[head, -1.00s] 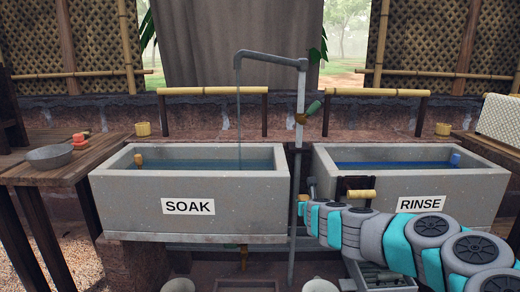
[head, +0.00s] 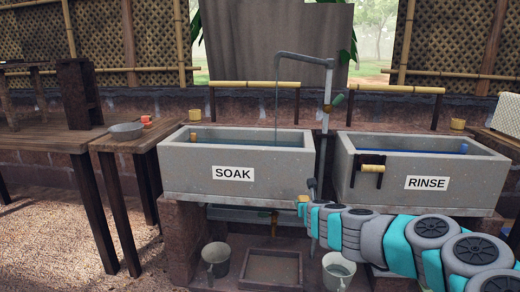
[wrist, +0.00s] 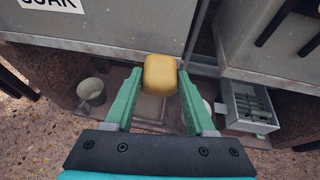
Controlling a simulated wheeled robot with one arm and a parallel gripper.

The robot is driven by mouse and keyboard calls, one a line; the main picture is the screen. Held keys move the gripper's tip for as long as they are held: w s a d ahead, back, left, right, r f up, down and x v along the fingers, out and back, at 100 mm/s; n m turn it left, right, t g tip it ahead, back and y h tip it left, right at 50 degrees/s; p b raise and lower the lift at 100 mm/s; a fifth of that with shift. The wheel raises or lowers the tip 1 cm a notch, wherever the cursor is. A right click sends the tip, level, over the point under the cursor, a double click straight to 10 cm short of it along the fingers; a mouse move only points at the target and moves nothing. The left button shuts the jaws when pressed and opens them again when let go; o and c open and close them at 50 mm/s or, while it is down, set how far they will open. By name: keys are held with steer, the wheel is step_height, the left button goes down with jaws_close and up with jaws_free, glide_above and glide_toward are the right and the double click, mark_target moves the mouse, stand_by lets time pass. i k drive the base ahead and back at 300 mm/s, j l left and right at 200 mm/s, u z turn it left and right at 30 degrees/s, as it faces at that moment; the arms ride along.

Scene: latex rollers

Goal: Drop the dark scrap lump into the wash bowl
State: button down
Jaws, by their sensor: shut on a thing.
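My gripper (wrist: 159,88) is shut on a rounded yellow block (wrist: 160,72), held between the two green fingertips in the wrist view. In the head view my gripper (head: 306,203) is in front of the gap between the two basins, above the floor. A grey, shallow bowl (head: 127,131), likely the wash bowl, sits on the small wooden table at the left, far from my gripper. I cannot make out a dark scrap lump in either view; the held block is yellow.
The SOAK basin (head: 270,182) and RINSE basin (head: 460,197) stand side by side, with a tap pipe (head: 325,130) between. A red item (head: 147,120) is beside the bowl on the small table (head: 105,146). Buckets (head: 216,262) and a tray are below. Gravel at front left is clear.

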mark_target(130, 138)
steer(key=u, duration=1.9)
steer(key=i+u, duration=0.7)
steer(key=i+l+u, duration=0.2)
steer(key=u, duration=0.15)
steer(key=i+l+z, duration=0.1)
steer(key=i, duration=0.8)
steer(key=i+l, duration=0.1)
steer(key=i, duration=0.8)
steer(key=z, duration=0.05)
